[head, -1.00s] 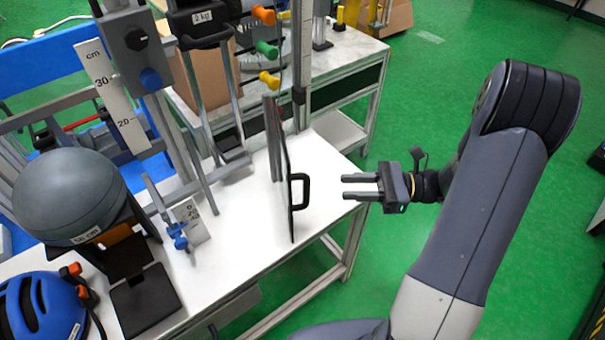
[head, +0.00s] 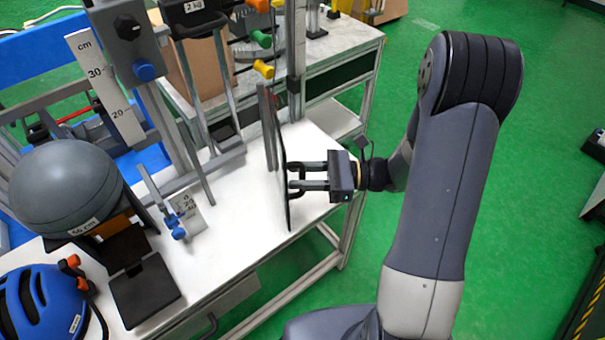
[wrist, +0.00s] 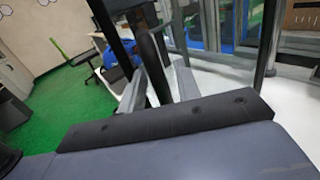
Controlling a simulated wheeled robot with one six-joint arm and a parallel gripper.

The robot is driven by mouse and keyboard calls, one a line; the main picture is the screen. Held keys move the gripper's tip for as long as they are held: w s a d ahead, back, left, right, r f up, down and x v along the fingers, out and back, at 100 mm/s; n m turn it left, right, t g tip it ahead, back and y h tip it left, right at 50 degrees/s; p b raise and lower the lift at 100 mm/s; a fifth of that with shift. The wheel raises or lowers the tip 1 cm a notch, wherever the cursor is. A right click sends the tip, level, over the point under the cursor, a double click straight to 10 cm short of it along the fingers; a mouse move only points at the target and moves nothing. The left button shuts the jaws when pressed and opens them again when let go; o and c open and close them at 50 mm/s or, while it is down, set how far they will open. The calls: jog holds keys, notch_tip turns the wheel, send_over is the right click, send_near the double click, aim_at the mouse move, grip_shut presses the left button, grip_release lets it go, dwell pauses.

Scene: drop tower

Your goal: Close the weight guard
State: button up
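The weight guard (head: 282,170) is a thin dark-edged panel, seen nearly edge-on in the head view. It stands upright beside grey posts (head: 268,130) on the white table and projects toward the table's near edge. Its black handle (head: 297,174) faces my gripper. My gripper (head: 291,176) reaches in from the right, its two fingers apart on either side of the handle, with their tips close to the panel. I cannot tell whether they touch it. In the wrist view the dark handle (wrist: 150,62) appears between the fingers.
A 2 kg weight (head: 198,16) hangs in the tower at the back. A grey ball (head: 65,185), a blue helmet (head: 45,305) and a blue-clamped small scale (head: 185,215) are to the left.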

jog(key=shift+c, duration=0.4)
grip_shut()
